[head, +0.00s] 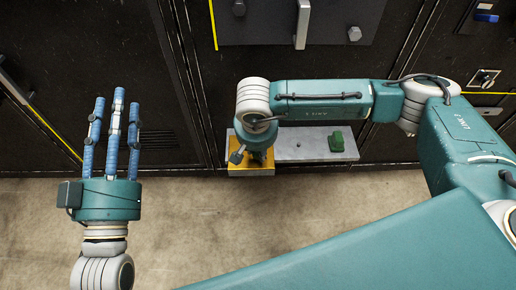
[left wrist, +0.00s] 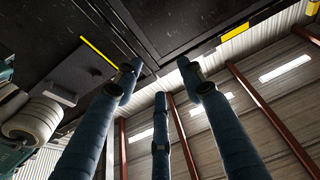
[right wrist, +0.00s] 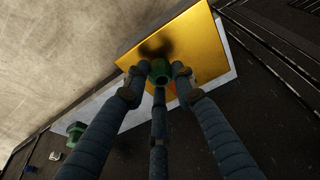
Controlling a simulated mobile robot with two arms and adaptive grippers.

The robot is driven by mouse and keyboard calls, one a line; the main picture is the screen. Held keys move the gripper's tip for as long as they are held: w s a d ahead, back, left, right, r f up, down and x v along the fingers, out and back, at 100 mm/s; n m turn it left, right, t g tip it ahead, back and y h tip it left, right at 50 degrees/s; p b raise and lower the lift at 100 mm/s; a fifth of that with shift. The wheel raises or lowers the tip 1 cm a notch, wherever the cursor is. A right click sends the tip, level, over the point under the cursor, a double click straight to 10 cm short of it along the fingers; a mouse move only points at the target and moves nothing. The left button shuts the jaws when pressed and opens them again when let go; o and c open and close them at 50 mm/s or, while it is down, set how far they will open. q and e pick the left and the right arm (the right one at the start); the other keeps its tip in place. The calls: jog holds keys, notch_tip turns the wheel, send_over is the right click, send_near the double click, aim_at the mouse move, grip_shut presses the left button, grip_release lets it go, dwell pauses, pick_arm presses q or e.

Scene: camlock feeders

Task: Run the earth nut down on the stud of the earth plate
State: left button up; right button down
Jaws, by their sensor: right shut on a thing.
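The earth plate is a gold-yellow plate (right wrist: 196,42) in the right wrist view. Its front edge (head: 250,172) shows in the head view, below my right wrist. My right gripper (right wrist: 158,80) is shut with its three fingers around a green nut (right wrist: 159,70), close over the plate face. A dark shadow lies beside the nut. The stud is hidden by the nut and fingers, so I cannot tell how far the nut is on it. My left gripper (head: 117,110) is open and empty, fingers pointing up, well left of the plate.
A grey shelf (head: 310,153) runs right of the plate, with a small peg (head: 298,145) and a green block (head: 336,141) on it. Dark cabinets (head: 110,60) stand behind, with a grey bar handle (head: 302,25) above. The floor (head: 190,220) in front is clear.

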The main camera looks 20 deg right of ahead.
pick_arm(q)
jog(key=shift+s+d+r, duration=0.1)
jog(key=shift+r, duration=0.05)
pick_arm(e)
jog(key=shift+s+f, duration=0.15)
jog(key=shift+f+m, duration=0.1)
jog(key=shift+m, duration=0.5)
jog(key=m, duration=0.2)
jog(key=shift+a+m+g+h+b, duration=0.1)
jog(key=shift+m+g+h+b, duration=0.2)
jog(key=shift+m+h+b, duration=0.1)
pick_arm(q)
jog(key=r, duration=0.1)
jog(key=s+r+t, duration=0.1)
jog(key=r, duration=0.1)
jog(key=shift+s+t+h, duration=0.25)
jog(key=shift+t+h, duration=0.05)
jog(key=shift+h, duration=0.1)
pick_arm(e)
jog(key=shift+m, duration=0.4)
